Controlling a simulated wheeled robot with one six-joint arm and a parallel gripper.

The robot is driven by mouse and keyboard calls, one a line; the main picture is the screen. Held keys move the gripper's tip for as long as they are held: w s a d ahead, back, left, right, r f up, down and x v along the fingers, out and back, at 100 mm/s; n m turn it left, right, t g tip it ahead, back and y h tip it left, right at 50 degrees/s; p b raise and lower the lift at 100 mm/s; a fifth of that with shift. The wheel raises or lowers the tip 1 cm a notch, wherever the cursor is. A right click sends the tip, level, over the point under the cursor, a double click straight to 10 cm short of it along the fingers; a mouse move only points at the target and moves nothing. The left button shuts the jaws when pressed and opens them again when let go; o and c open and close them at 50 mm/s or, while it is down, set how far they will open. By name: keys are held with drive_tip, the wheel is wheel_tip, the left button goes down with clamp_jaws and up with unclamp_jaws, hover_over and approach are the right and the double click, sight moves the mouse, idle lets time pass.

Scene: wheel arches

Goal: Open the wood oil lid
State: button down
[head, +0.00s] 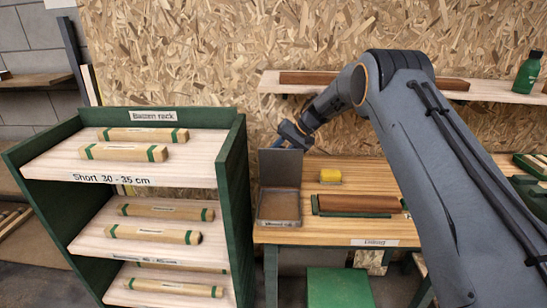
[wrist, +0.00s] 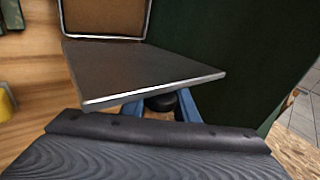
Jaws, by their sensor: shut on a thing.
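The wood oil box (head: 279,223) is a shallow metal tin at the left end of the wooden bench, with a small label on its front. Its grey lid (head: 280,167) stands up at the back edge, and the brown inside shows. My gripper (head: 284,142) is at the lid's upper edge. In the wrist view, the lid (wrist: 140,72) with its bright metal rim spans the middle, and the box (wrist: 105,37) shows beyond it. The blue fingers of my gripper (wrist: 163,106) are shut on a black knob at the lid's edge, partly hidden by the gripper body.
A yellow sponge (head: 330,175) and a red-brown block (head: 358,203) lie right of the box on the bench (head: 300,238). A green batten rack (head: 236,200) stands close on the left. A wall shelf (head: 490,88) with a green bottle (head: 527,73) runs behind my arm.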

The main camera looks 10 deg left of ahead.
drive_tip(key=c, duration=1.4)
unclamp_jaws()
drive_tip(key=b+v, duration=0.2)
drive_tip(key=v, duration=0.5)
drive_tip(key=shift+d+r+b, duration=0.25)
drive_tip(key=shift+r+b, duration=0.1)
